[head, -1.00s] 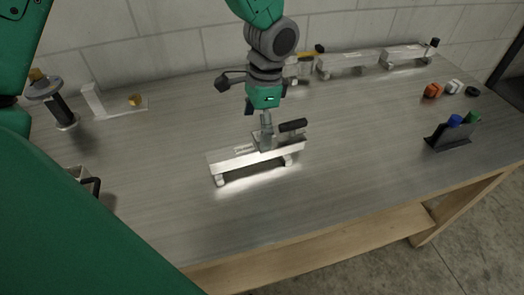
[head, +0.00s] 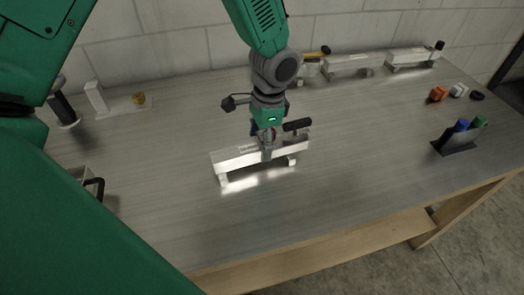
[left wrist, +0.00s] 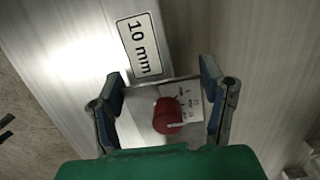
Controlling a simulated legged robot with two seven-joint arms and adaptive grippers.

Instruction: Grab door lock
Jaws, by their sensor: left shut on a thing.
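An aluminium trailer-like beam (head: 230,160) stands on small feet in the middle of the bench, with a black handle (head: 297,125) at its right end. My left gripper (head: 268,152) comes down from above onto the beam, left of the handle. In the left wrist view its two fingers (left wrist: 163,78) lie on either side of a pale marked plate (left wrist: 192,100) with a red knob (left wrist: 167,116), apparently the door lock. The gripper is shut on this plate. A "10 mm" label (left wrist: 139,45) shows just beyond the fingertips. My right gripper is not seen.
Similar beams (head: 350,65) stand along the back by the wall. A black holder (head: 455,145) with blue and green items and several small coloured pieces (head: 438,94) lie at right. A white bracket (head: 96,98) stands back left. The bench front (head: 330,210) is clear.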

